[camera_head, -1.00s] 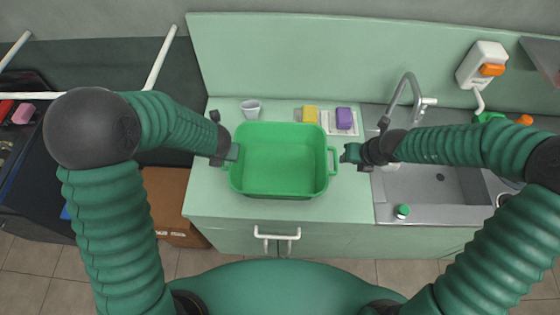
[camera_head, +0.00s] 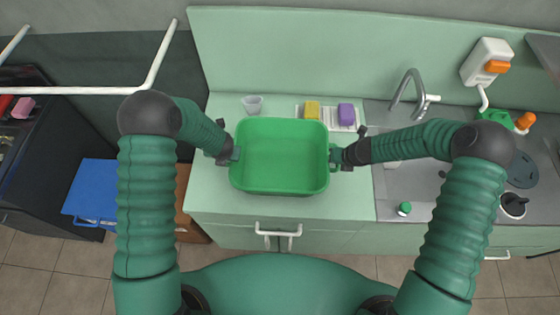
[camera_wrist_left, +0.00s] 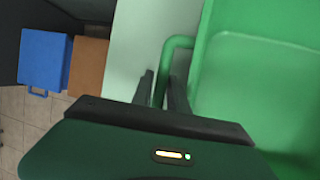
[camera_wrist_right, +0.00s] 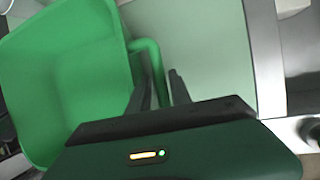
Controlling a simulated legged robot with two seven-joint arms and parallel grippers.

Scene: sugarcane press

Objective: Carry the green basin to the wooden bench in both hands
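The green basin (camera_head: 280,184) sits upright on the pale green counter, with a loop handle at each end. My left gripper (camera_head: 235,155) is at its left handle; in the left wrist view the handle (camera_wrist_left: 174,45) runs between the fingers, which stand apart. My right gripper (camera_head: 336,156) is at the right handle; in the right wrist view the handle (camera_wrist_right: 145,48) also lies between parted fingers, with a gap beside one. The basin looks empty. A brown, wooden-looking surface (camera_head: 185,226), partly hidden by my left arm, stands low left of the counter; I cannot tell if it is the bench.
A small cup (camera_head: 252,105), a yellow block (camera_head: 312,110) and a purple block (camera_head: 346,114) stand behind the basin. The sink with its tap (camera_head: 404,88) is to the right. A blue box (camera_head: 90,188) and a white rail (camera_head: 75,91) are at the left.

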